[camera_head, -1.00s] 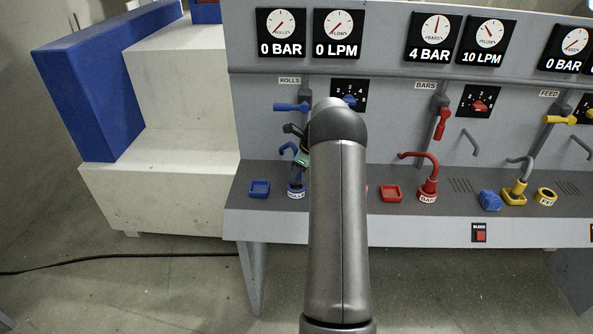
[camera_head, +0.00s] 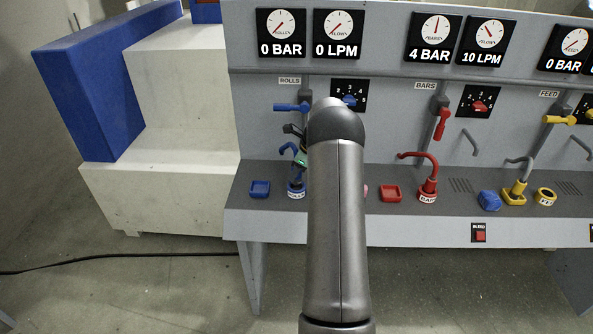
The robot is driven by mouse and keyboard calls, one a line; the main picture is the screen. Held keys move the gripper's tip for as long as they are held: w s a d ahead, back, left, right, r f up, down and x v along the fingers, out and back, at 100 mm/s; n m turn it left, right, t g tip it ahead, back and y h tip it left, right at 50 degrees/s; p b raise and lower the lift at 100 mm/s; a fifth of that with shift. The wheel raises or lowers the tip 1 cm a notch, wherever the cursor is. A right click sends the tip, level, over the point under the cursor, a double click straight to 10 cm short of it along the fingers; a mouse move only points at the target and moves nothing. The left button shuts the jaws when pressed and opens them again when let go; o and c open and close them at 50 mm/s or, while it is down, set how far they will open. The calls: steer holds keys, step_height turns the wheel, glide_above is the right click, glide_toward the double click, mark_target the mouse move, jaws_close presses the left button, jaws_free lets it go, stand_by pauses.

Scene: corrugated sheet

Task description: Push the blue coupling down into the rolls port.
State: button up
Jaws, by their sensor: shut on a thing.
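The blue coupling (camera_head: 296,185) is at the ROLLS port (camera_head: 297,194) on the panel's shelf, upright as far as it shows. A blue hose end (camera_head: 287,148) curves above it. My gripper (camera_head: 300,165) is at the coupling, partly hidden behind my arm, and is shut on it. The fingertips are small and mostly covered, so how deep the coupling sits in the port cannot be told. The ROLLS gauges (camera_head: 281,34) read 0 BAR and 0 LPM.
A blue square cap (camera_head: 260,189) lies left of the port. A blue valve handle (camera_head: 291,107) is above. To the right are a red cap (camera_head: 391,193), the red BARS coupling (camera_head: 428,187) and yellow FEED parts (camera_head: 515,194). White blocks (camera_head: 160,180) stand left.

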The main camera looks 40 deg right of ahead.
mark_target(297, 178)
steer(key=shift+f+b, duration=0.95)
steer(key=shift+f, duration=0.85)
steer(key=o, duration=1.2)
steer(key=b+v, duration=0.2)
steer(key=v, duration=1.5)
steer(key=shift+r, duration=0.25)
